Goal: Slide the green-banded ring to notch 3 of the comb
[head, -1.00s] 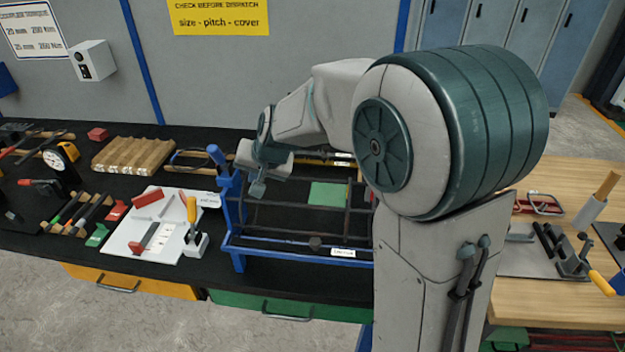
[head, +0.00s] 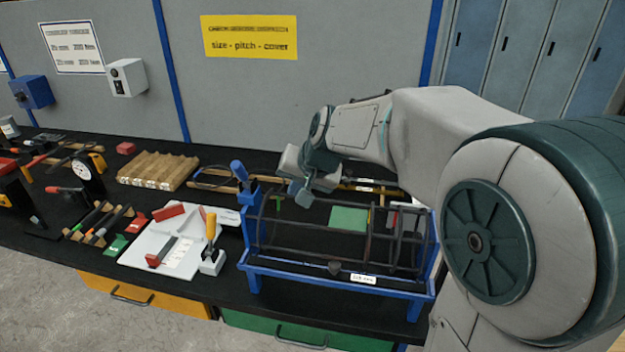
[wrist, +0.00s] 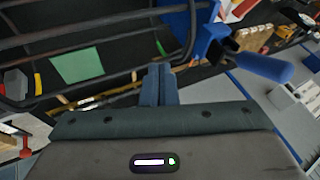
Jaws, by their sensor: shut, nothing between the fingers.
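The rebar cage (head: 400,240) of dark bars and rings lies across a blue stand (head: 330,281). A small green mark (head: 279,201) shows near the cage's left end, probably the green-banded ring; a yellow band (head: 370,215) shows farther right. I cannot make out a numbered comb or notch 3. My gripper (head: 300,192) is over the left part of the cage's back side. In the wrist view its blue-grey fingers (wrist: 158,72) are shut together and empty, close to the cage bars (wrist: 90,30). I cannot tell whether they touch a bar.
A blue-handled post (head: 241,175) stands at the cage's left end. A green square (head: 348,219) shows through the bars. A white board (head: 135,255) with red parts and a yellow-handled clamp (head: 211,240) are left of the stand. A ridged wooden block (head: 158,170) lies behind.

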